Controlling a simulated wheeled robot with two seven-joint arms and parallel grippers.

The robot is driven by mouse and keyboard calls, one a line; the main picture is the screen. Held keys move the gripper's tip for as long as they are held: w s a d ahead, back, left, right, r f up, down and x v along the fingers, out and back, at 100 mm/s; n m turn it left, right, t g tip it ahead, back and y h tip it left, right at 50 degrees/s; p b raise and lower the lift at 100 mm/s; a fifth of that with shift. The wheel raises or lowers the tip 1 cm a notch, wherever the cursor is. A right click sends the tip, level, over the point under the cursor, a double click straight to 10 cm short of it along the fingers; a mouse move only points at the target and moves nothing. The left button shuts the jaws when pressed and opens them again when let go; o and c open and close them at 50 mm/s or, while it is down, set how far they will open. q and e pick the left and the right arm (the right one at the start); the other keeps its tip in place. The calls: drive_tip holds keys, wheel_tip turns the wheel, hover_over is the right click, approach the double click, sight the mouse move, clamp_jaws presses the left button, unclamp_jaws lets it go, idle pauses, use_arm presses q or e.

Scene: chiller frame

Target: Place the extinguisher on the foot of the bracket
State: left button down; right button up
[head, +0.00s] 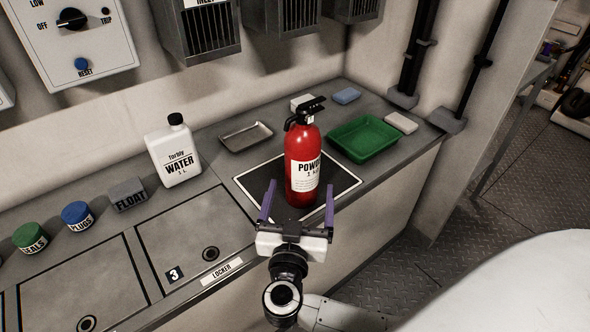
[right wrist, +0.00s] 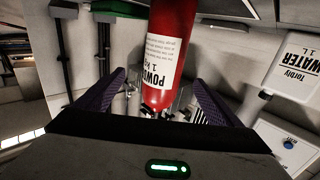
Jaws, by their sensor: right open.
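The red extinguisher (head: 302,142), with a black handle and a white "POWDER" label, stands upright on a black mat with a white outline (head: 256,184) on the grey counter. My left gripper is out of view.
A white water jug (head: 173,155) and a metal tray (head: 246,136) stand left of the extinguisher. A green tray (head: 364,138) lies close at its right. A grey float block (head: 129,195) and blue and green tubs are farther left. Vent boxes hang above.

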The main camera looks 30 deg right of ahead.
sight(300, 169)
drive_tip(key=x, duration=0.3)
drive_tip(key=shift+w+d, duration=0.1)
drive_tip(key=shift+w, duration=0.15)
drive_tip(key=shift+a+r+b+x, duration=0.1)
drive_tip(key=shift+b+x, duration=0.15)
drive_tip(key=shift+x, duration=1.1)
drive_tip(key=shift+a+r+b+x, duration=0.15)
drive_tip(key=shift+b+x, duration=0.1)
drive_tip(key=shift+x, duration=1.15)
drive_tip(key=shift+w, duration=0.2)
drive_tip(key=c, duration=1.9)
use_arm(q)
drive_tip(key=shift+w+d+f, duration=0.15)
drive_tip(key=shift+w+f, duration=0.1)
use_arm(e)
drive_tip(key=shift+w+r, duration=0.1)
drive_tip(key=shift+r, duration=0.25)
drive_tip(key=shift+c, duration=1.3)
